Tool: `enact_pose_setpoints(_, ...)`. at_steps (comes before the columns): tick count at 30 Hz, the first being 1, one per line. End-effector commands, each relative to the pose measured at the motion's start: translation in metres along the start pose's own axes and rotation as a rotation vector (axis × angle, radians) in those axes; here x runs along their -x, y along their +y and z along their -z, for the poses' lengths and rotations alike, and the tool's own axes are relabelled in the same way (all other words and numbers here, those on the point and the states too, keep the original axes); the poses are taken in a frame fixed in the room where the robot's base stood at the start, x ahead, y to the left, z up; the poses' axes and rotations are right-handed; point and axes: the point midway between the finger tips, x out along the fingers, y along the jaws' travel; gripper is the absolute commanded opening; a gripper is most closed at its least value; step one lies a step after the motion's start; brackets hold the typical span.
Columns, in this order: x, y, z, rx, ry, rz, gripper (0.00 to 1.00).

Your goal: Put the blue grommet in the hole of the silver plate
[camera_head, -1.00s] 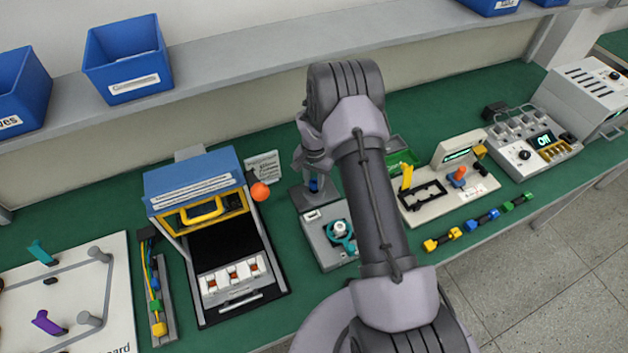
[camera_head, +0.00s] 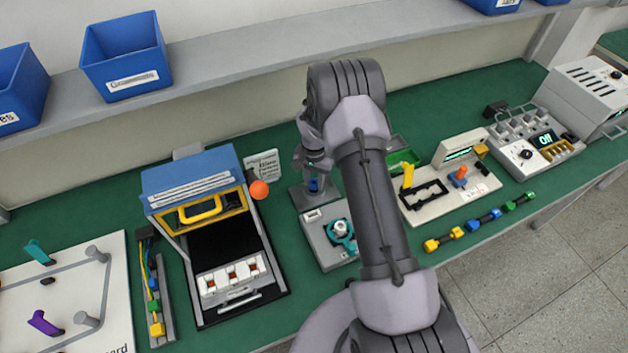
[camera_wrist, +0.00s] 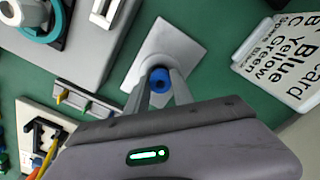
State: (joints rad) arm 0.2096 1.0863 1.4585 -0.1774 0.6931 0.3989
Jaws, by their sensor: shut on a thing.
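The blue grommet (camera_wrist: 159,79) is held between the fingertips of my gripper (camera_wrist: 162,84) in the wrist view. My gripper is shut on it. In the head view the grommet (camera_head: 313,185) is a small blue spot below my wrist. The silver plate (camera_wrist: 176,42) lies under and just beyond the grommet in the wrist view; its hole is not visible, and the grommet and fingers cover part of the plate. The plate also shows in the head view (camera_head: 303,199). I cannot tell whether the grommet touches the plate.
A grey fixture with a teal ring (camera_head: 341,232) stands in front of the plate. A green tray (camera_head: 405,158) is to the right.

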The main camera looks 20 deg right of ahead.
Motion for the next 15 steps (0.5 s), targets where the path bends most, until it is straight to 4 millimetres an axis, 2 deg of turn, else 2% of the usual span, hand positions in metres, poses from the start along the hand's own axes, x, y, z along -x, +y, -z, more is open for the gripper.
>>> enact_pose_setpoints(15,-0.0117,0.0000,0.0000,0.000,0.000,0.000,0.00)
